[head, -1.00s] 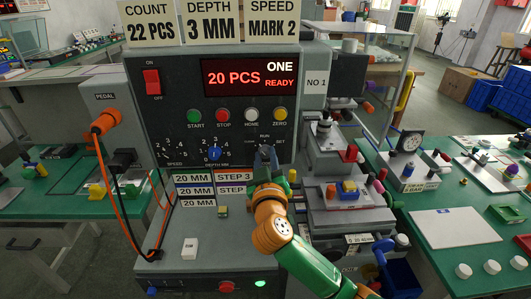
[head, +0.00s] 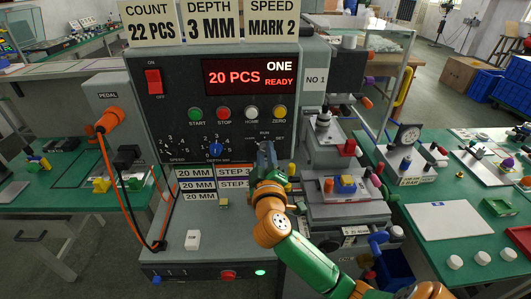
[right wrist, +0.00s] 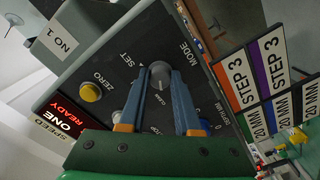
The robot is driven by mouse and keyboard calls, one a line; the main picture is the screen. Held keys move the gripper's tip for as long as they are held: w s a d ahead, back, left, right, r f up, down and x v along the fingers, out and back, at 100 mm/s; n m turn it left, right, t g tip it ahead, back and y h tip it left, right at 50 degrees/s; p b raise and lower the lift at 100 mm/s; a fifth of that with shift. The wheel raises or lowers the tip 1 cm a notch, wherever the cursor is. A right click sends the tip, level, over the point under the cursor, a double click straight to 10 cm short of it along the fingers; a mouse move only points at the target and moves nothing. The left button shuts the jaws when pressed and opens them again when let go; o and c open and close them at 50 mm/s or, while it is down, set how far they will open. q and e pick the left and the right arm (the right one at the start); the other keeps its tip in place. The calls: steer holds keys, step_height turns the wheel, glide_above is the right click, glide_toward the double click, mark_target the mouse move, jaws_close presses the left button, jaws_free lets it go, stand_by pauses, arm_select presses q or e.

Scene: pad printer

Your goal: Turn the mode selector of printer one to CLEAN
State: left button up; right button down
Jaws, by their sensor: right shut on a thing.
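Printer one (head: 180,90) stands in front of me, its red display reading "20 PCS ONE READY". The mode selector is a grey round knob (right wrist: 159,74) on the dark panel, and it shows in the right wrist view. My right gripper (head: 265,150) is at the panel's lower right, and its two blue-grey fingers (right wrist: 163,85) are shut on the knob's sides. In the head view the fingers cover the knob. The words SET and MODE are readable around it. I cannot tell which way its pointer faces. My left gripper is not in view.
Start, stop, home and zero buttons sit in a row above the selector; the yellow zero button (head: 279,113) is closest. A blue depth knob (head: 216,150) is to the left. A red power switch (head: 153,81) is at upper left. An orange plug and cable (head: 110,122) hang left.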

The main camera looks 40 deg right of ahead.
steer(key=c, duration=0.6)
jaws_free()
steer(key=shift+s+a+f, duration=0.15)
steer(key=shift+s+a, duration=0.05)
steer(key=shift+s, duration=0.1)
steer(key=b+v, duration=0.2)
steer(key=v, duration=0.4)
steer(key=shift+s, duration=0.2)
